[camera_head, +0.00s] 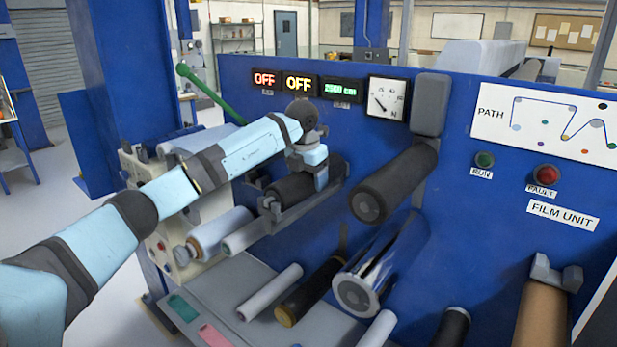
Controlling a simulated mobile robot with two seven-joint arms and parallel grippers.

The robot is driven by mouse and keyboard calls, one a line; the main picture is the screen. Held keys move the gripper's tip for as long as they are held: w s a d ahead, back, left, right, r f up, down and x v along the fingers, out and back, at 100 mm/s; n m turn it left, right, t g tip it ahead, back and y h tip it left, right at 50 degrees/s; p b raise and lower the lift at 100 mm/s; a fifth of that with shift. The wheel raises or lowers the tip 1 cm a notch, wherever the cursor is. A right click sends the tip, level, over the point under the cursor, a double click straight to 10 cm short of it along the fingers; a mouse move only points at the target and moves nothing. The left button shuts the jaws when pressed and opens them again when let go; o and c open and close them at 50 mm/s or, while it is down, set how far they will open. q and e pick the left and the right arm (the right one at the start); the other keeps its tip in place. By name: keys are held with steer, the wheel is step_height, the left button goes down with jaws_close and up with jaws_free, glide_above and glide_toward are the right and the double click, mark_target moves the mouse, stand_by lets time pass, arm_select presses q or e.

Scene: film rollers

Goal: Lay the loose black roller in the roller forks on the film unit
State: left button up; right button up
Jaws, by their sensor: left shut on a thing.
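The black roller (288,189) lies level at the roller forks (268,207), left of centre on the blue film unit (440,262). My left gripper (320,178) is above the roller's right part, pointing down, and is shut on it. The fingertips are partly hidden by the gripper body and the roller. The grey fork shows at the roller's near left end, and a grey bar runs along its front. I cannot tell whether the roller rests fully in the forks or sits just above them. My right gripper is not in view.
A large black roller (395,183) juts out to the right, with a chrome roller (385,262) below it. A white roll (222,230) and a black roller with a yellowish end (312,290) are nearby. A brown roll (542,315) is at lower right. A green lever (208,92) rises behind my arm.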

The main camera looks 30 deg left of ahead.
arm_select(q)
steer(key=shift+f, duration=0.1)
steer(key=o, duration=1.4)
steer(key=shift+c, duration=0.2)
